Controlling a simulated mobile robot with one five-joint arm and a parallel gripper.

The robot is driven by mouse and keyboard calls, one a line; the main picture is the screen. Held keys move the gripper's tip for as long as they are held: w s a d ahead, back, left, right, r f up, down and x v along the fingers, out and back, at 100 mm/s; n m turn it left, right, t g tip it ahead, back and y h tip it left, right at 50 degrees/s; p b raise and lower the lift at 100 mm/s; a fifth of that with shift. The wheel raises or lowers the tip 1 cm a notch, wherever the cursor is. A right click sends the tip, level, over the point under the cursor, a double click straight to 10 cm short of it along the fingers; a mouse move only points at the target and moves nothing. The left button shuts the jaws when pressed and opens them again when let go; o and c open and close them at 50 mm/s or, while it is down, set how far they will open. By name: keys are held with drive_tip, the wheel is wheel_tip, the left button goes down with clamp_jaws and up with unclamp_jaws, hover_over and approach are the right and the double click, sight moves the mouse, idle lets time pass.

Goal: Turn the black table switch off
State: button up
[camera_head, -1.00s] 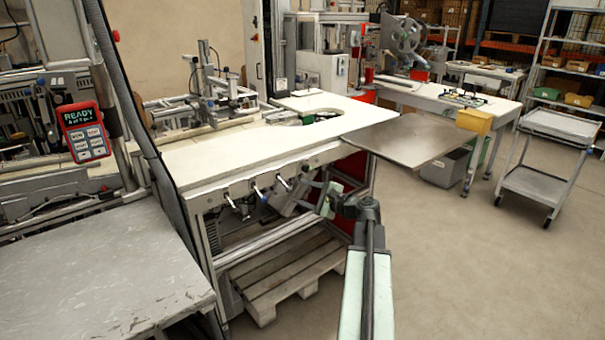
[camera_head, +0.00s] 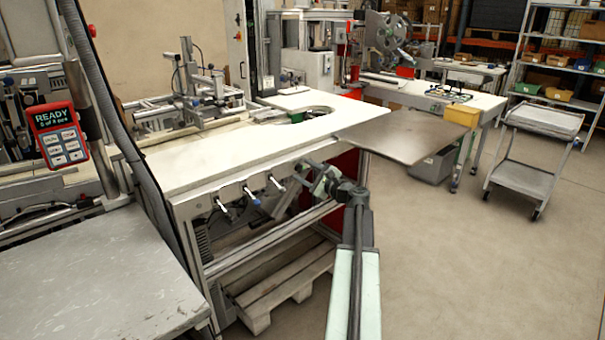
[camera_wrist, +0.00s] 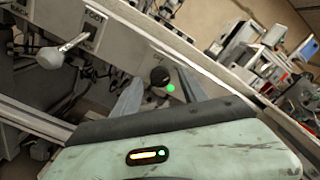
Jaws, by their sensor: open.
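In the wrist view, a dark round knob (camera_wrist: 160,76), which looks like the black table switch, shows between my two open fingers. It sits in front of the pale panel below the table edge.
A wooden pallet (camera_head: 265,300) lies underneath.

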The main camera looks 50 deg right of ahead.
clamp_jaws()
drive_tip(key=shift+a, duration=0.3)
drive_tip(key=shift+d+n, duration=0.25)
drive_tip(key=shift+n, duration=0.05)
drive_tip(key=n, duration=0.5)
drive_tip(key=shift+d+r, duration=0.1)
drive_tip(key=n, duration=0.4)
drive_tip(key=shift+w+n, duration=0.1)
drive_tip(key=shift+n, duration=2)
